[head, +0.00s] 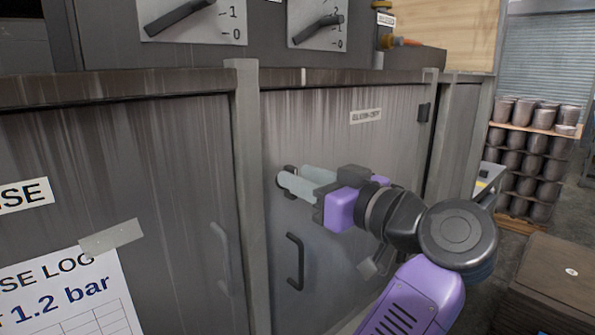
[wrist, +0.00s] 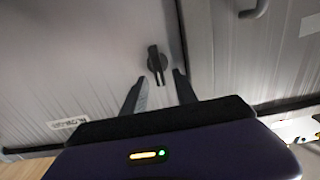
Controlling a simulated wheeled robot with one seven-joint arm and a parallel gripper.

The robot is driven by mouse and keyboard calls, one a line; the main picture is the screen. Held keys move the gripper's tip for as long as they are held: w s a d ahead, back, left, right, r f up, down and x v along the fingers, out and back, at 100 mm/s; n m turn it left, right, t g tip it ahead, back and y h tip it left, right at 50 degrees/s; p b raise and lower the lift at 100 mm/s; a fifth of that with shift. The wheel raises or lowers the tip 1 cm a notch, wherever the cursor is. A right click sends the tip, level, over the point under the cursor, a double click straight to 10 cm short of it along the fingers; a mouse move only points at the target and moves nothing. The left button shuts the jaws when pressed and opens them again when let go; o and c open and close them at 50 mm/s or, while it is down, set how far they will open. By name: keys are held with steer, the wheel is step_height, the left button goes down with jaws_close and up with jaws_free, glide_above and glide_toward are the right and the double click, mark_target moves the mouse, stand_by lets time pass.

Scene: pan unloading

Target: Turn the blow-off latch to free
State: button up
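The blow-off latch (wrist: 157,63) is a small dark turn-knob on a round base, set on the grey door near its edge post. In the wrist view its bar stands nearly upright in the picture. My gripper (wrist: 161,77) is open, with its two fingers spread and the latch just beyond and between the tips. The gap to the latch is hard to judge. In the head view my gripper (head: 294,175) reaches to the latch, whose dark edge (head: 289,168) shows behind the fingertips; most of it is hidden there.
The blow-off door (head: 345,150) carries a label (head: 366,116) and a dark pull handle (head: 295,262) below the latch. A post (head: 248,190) divides it from the left door with a log sheet (head: 75,300). Lever dials sit above; stacked pots (head: 525,150) stand far right.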

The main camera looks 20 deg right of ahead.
steer(key=shift+x, duration=0.8)
jaws_close()
steer(key=shift+d+f+m, duration=0.15)
steer(key=shift+m, duration=0.15)
steer(key=shift+w+d+f+m+p, duration=0.2)
steer(key=shift+m+p, duration=0.6)
steer(key=shift+m, duration=2.1)
steer(key=shift+s+d+f+m+p, duration=0.1)
steer(key=shift+d+f+m+p, duration=0.5)
steer(key=shift+m, duration=2.3)
steer(key=shift+w+a+m+p, duration=0.15)
steer(key=shift+m+p, duration=0.9)
steer(key=shift+m, duration=1.85)
steer(key=shift+d, duration=0.15)
